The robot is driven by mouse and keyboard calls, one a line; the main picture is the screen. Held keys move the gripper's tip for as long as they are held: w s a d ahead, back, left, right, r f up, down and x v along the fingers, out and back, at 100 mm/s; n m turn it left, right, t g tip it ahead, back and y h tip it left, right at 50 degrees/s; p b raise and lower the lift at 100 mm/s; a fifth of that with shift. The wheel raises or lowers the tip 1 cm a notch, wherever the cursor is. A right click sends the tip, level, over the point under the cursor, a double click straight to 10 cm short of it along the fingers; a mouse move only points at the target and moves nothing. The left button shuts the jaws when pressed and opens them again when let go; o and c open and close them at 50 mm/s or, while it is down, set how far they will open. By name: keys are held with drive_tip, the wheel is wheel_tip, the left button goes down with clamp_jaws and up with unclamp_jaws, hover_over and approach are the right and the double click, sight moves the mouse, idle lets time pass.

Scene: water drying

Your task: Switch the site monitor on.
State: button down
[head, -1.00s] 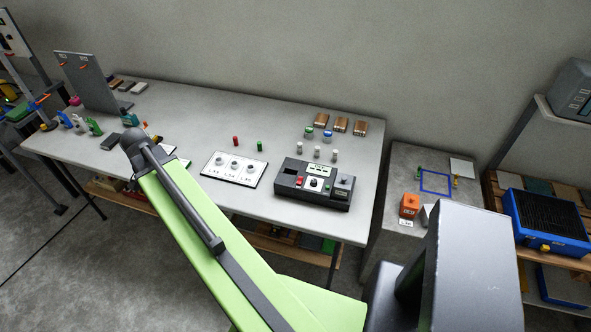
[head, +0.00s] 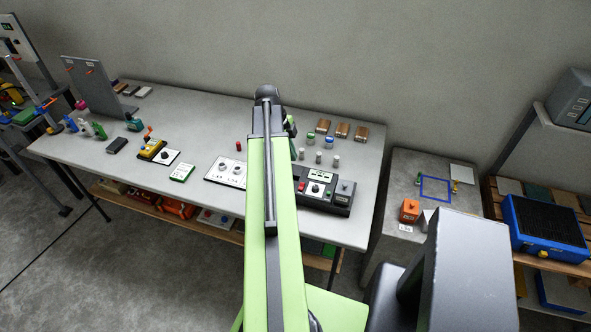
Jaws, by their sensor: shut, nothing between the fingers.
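A dark console (head: 326,190) with a red button, a white dial panel and a small green display sits on the long grey table, partly hidden at its left by my arm. A yellow-and-black device (head: 152,149) with a red-tipped part lies further left on the table. No label is readable, so I cannot tell for sure which is the site monitor. My green arm stretches up the middle of the view, over the table. My gripper is hidden behind the arm; its fingers do not show.
A white three-knob panel (head: 226,170), partly covered by my arm, and a white-and-green box (head: 182,172) lie on the table. Wooden blocks (head: 341,130) stand at the back. A side bench (head: 398,170) bears an orange box (head: 409,211). Bare tabletop lies along the front edge.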

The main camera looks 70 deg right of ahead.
sight(303, 183)
drive_tip(key=b+x, duration=0.8)
drive_tip(key=w+b+x, duration=0.1)
drive_tip(key=b+x, duration=0.3)
drive_tip(key=x, duration=0.1)
drive_tip(key=shift+d+f, duration=0.15)
drive_tip(key=shift+d, duration=0.05)
drive_tip(key=shift+d+f, duration=0.1)
drive_tip(key=shift+f, duration=0.1)
drive_tip(key=shift+d+f+b, duration=0.4)
drive_tip(key=shift+f+b, duration=0.2)
drive_tip(key=shift+b, duration=0.25)
drive_tip(key=shift+a+r, duration=0.15)
drive_tip(key=shift+r, duration=0.1)
drive_tip(key=shift+a, duration=0.1)
